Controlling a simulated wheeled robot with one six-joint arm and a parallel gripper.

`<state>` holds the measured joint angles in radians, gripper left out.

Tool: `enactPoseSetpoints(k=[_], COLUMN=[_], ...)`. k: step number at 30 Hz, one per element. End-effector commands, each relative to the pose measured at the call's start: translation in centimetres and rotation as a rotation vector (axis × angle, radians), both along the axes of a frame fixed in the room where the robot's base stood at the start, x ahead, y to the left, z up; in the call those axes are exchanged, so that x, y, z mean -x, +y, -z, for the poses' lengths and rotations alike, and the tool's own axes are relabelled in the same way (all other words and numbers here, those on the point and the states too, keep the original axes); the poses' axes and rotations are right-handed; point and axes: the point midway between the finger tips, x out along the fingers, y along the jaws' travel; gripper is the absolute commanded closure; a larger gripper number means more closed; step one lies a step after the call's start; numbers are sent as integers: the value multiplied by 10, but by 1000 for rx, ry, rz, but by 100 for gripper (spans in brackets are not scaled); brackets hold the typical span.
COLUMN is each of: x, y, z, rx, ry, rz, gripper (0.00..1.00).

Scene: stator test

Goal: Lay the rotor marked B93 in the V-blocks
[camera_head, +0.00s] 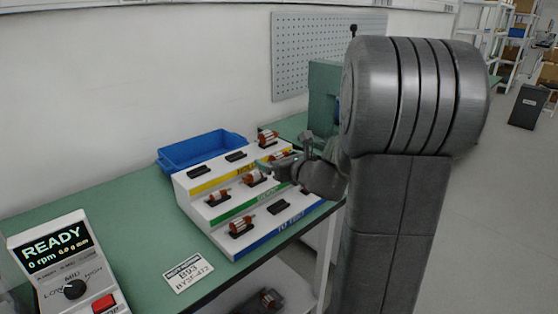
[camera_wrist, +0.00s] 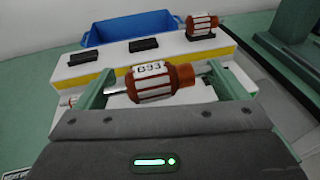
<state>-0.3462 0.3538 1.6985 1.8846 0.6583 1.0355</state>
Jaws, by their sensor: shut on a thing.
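The rotor marked B93 (camera_wrist: 155,80) has red-brown ends, pale bars and a white label with dark print. My gripper (camera_wrist: 165,90) is shut on it, with a green finger at each side. The rotor lies crosswise in the wrist view, above the stepped rack. In the head view my gripper (camera_head: 289,154) is over the rack's right side, with the held rotor (camera_head: 281,155) small and partly hidden. I cannot make out the V-blocks in either view. A green machine (camera_head: 322,92) stands behind my arm, mostly hidden; part of it shows in the wrist view (camera_wrist: 296,30).
The white stepped rack (camera_head: 217,216) has yellow, green and blue stripes and holds several other rotors in black cradles; some cradles are empty. A blue bin (camera_head: 200,148) stands behind it. A card reading B93 (camera_head: 188,273) and a READY display unit (camera_head: 62,262) are at the left.

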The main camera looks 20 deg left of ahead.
Motion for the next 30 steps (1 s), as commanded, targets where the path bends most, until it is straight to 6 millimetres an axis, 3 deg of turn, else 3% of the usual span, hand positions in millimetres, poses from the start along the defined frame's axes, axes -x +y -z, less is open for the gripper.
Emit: enactPoseSetpoints(k=[8,14,22,30], x=[-1,-20,-65,-89], y=[-1,-29,-123,-232], z=[0,11,41,69], rx=[-1,-3,-17,-19], ry=[0,14,26,16], rz=[2,61,259,497], gripper=[38,38,38,38])
